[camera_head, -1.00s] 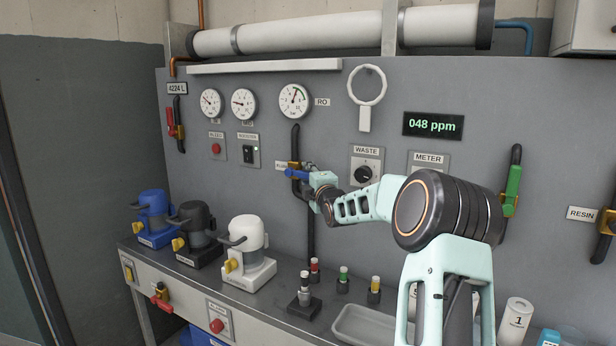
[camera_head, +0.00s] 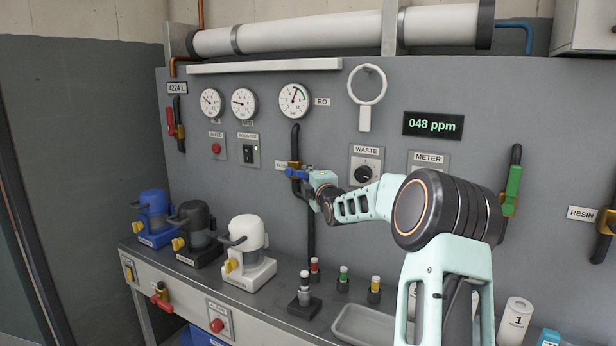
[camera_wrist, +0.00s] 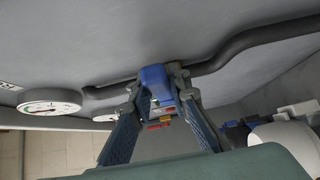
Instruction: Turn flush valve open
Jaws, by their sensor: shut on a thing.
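The flush valve has a blue lever handle (camera_head: 296,173) on a brass body (camera_head: 294,165), set in a dark vertical pipe (camera_head: 311,235) on the grey panel. A label beside it is partly hidden. My gripper (camera_head: 306,172) is at the handle from the right. In the wrist view, the blue handle (camera_wrist: 156,82) sits between the two fingertips of my gripper (camera_wrist: 160,98), which are shut on it. The dark pipe (camera_wrist: 250,42) runs behind it. In the head view the handle lies roughly level, across the upright pipe.
Gauges (camera_head: 244,103) are above left of the valve, and a WASTE knob (camera_head: 363,174) is to its right, close to my arm. Pump-like units in blue (camera_head: 155,215), black (camera_head: 196,222) and white (camera_head: 246,250) stand on the bench below. Small bottles and a tray (camera_head: 362,325) stand below my arm.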

